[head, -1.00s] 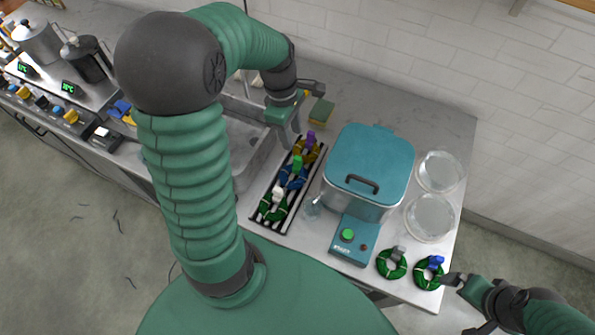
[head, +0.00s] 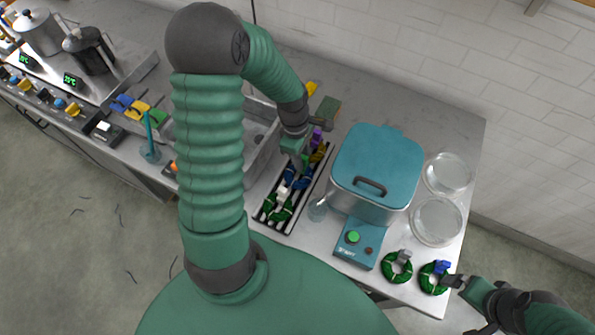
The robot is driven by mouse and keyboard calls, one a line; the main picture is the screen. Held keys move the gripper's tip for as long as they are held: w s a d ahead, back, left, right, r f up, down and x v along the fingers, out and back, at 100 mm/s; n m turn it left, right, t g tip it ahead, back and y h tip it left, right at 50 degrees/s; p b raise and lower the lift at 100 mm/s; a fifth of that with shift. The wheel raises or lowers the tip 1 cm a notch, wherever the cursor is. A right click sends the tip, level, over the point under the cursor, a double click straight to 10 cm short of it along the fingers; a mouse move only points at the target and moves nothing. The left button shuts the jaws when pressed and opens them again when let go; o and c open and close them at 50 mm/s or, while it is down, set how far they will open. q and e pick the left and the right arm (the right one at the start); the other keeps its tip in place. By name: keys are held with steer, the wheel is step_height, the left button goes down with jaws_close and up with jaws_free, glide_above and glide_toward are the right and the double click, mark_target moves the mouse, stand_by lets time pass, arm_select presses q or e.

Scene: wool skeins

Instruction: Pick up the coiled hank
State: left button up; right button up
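Coiled hanks lie in a dark slotted rack (head: 290,227): a green hank with a white tag (head: 278,208) at the near end, a blue hank (head: 297,182) in the middle, and a yellow hank with a purple tag (head: 318,147) at the far end. My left gripper (head: 304,163) is over the rack by the blue and yellow hanks, hiding part of them; its opening and any contact are unclear. On the table at right lie a green hank with a grey tag (head: 397,270) and a green hank with a blue tag (head: 433,282). My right gripper (head: 452,281) is beside the latter; its opening is unclear.
Two glass dishes (head: 437,220) (head: 448,174) are at right. A sink (head: 262,140) is left; a sponge (head: 328,108) lies behind.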

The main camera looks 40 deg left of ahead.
arm_select(q)
steer(key=shift+s+d+r, duration=0.1)
steer(key=shift+d+r, duration=0.1)
steer(key=shift+d, duration=0.25)
steer(key=c, duration=0.5)
steer(key=shift+d, duration=0.3)
jaws_close()
steer(key=shift+a, duration=0.1)
